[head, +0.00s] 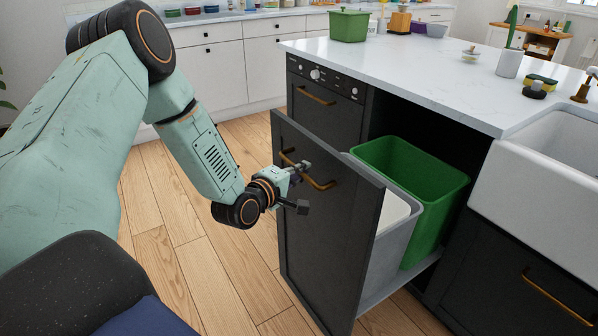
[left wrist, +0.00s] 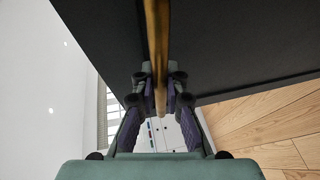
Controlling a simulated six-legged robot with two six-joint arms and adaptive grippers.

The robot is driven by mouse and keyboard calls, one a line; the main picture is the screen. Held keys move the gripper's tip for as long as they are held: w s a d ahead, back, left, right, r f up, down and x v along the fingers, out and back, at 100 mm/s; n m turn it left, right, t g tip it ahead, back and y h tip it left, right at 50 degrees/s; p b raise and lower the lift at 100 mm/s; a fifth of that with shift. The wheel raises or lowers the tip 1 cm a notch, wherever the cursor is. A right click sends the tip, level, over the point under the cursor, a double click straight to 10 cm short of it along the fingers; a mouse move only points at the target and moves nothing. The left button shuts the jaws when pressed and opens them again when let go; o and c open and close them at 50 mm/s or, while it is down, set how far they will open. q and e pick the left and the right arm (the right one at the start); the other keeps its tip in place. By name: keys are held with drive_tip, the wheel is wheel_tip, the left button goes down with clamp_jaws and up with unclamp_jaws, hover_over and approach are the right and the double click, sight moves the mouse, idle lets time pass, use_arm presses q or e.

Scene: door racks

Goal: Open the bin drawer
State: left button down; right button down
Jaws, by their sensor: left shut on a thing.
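The bin drawer (head: 325,220) has a dark front and stands pulled out from the island in the head view. A grey bin (head: 385,248) with a pale inside and a green bin (head: 425,190) stand in it. My left gripper (head: 302,186) is at the brass drawer handle (head: 320,184), in front of the panel. In the left wrist view the brass bar (left wrist: 158,45) runs between the fingers of my left gripper (left wrist: 156,88), which are shut on it. The fingers hide part of the handle. My right gripper is in neither view.
The white countertop (head: 420,70) lies above the drawer, with a white sink (head: 545,170) at the right. Another dark front with a brass handle (head: 550,298) is below the sink. The wooden floor (head: 165,245) left of the drawer is clear.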

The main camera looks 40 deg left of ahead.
use_arm(q)
drive_tip(key=shift+w+a+r, duration=0.1)
drive_tip(key=shift+w+r, duration=0.15)
drive_tip(key=c, duration=1.8)
unclamp_jaws()
drive_tip(key=o, duration=0.4)
drive_tip(key=shift+s+f, duration=0.1)
drive_tip(key=shift+f, duration=0.1)
drive_tip(key=shift+o, duration=0.2)
drive_tip(key=s+r, duration=0.1)
drive_tip(key=s, duration=0.6)
drive_tip(key=shift+s+r, duration=0.2)
drive_tip(key=shift+s, duration=0.05)
